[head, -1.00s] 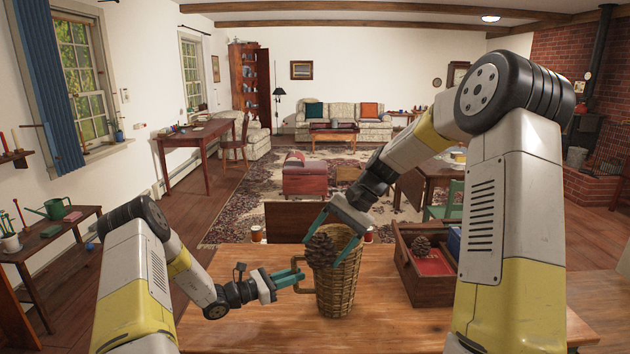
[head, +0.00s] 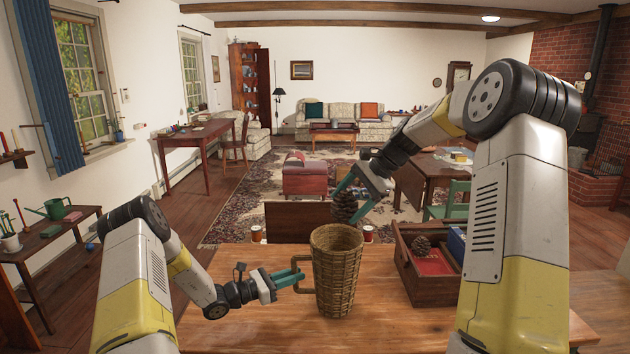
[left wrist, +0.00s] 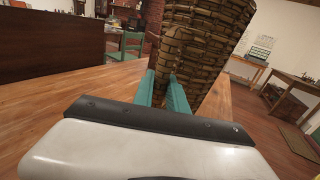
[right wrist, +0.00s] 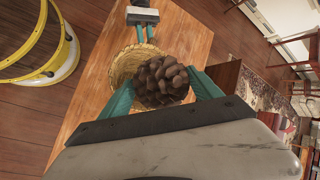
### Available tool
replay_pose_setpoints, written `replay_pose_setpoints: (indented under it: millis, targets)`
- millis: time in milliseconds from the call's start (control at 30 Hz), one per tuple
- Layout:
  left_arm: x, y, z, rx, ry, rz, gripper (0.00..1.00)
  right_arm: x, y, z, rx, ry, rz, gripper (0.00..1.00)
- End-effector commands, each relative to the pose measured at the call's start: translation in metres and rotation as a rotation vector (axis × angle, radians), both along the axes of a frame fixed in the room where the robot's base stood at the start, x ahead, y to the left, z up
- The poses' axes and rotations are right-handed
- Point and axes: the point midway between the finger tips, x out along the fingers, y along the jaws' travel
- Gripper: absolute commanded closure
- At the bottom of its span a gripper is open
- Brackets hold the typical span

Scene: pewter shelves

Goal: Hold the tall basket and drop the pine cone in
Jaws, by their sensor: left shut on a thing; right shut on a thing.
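The tall wicker basket (head: 337,275) stands upright on the wooden table, its open top facing up. My left gripper (head: 298,278) is shut on the basket's handle at its left side. The basket also fills the upper middle of the left wrist view (left wrist: 200,50). My right gripper (head: 352,192) is shut on a brown pine cone (head: 345,207) and holds it above the basket's far rim. In the right wrist view the pine cone (right wrist: 161,82) sits between the fingers and covers part of the basket's opening (right wrist: 124,68).
A wooden box (head: 425,290) stands on the table to the right, with a red-lined compartment, another pine cone (head: 421,246) and a blue item (head: 456,243). The table (head: 260,335) is clear in front of the basket. A chair back (head: 306,222) stands beyond the table.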

Motion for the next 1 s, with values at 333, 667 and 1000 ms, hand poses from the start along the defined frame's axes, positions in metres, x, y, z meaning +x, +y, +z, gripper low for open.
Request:
replay_pose_setpoints:
  millis: [333, 667, 1000]
  targets:
    - [-0.001, 0.0, -0.001, 0.003, 0.001, -0.001, 1.0, 0.0, 0.0, -0.032, 0.001, 0.0, 0.001, 0.67]
    - [-0.001, 0.0, -0.001, 0.003, 0.001, -0.001, 1.0, 0.0, 0.0, -0.034, 0.0, -0.001, 0.002, 0.67]
    - [-0.001, 0.0, -0.001, 0.003, 0.001, -0.001, 1.0, 0.0, 0.0, -0.034, 0.0, -0.001, 0.002, 0.01]
